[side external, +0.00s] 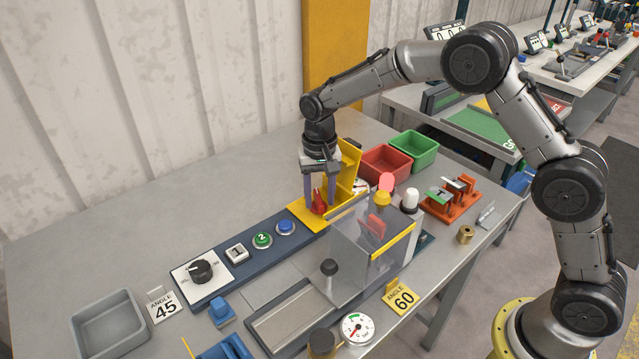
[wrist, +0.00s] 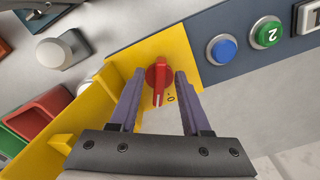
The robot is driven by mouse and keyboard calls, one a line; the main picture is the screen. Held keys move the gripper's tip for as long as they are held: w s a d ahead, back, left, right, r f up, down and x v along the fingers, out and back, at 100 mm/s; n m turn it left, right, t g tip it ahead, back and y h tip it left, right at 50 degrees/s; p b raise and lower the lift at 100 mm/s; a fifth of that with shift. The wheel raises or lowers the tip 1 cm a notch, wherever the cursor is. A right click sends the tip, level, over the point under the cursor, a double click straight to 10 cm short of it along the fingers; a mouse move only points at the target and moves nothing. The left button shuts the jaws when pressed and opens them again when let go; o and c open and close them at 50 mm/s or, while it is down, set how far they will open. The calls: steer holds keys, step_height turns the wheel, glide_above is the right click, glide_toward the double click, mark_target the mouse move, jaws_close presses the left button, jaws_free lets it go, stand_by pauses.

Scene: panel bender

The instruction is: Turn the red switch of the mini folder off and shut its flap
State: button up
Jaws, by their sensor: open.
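The red switch (side external: 319,204) sits on a yellow plate at the far end of the blue control strip. In the wrist view the red switch (wrist: 158,76) has a white pointer line directed toward the bottom of the picture, a little left of a small 0 mark. My gripper (side external: 319,198) is open, with one purple finger on each side of the switch. In the wrist view my gripper (wrist: 159,76) shows gaps between fingers and switch. A yellow flap (side external: 350,163) stands raised beside the switch plate, partly hidden by my wrist.
Blue (side external: 285,227) and green (side external: 262,240) buttons lie along the strip beside the switch. A clear guard box (side external: 350,245) stands close in front. Red (side external: 385,165) and green (side external: 414,150) bins stand behind the flap. Bare table lies to the left.

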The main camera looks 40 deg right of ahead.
mark_target(318, 197)
step_height(318, 197, up, 14)
stand_by(0.4)
steer(key=shift+f, duration=0.1)
steer(key=o, duration=0.5)
steer(key=shift+n, duration=0.4)
steer(key=shift+o, duration=1.1)
steer(key=shift+n, duration=0.5)
steer(key=shift+o, duration=0.6)
steer(key=shift+n, duration=1)
steer(key=f+n, duration=0.9)
steer(key=w+f+n, duration=0.1)
steer(key=f+n, duration=0.4)
steer(key=shift+d+f, duration=0.15)
steer(key=shift+d, duration=0.15)
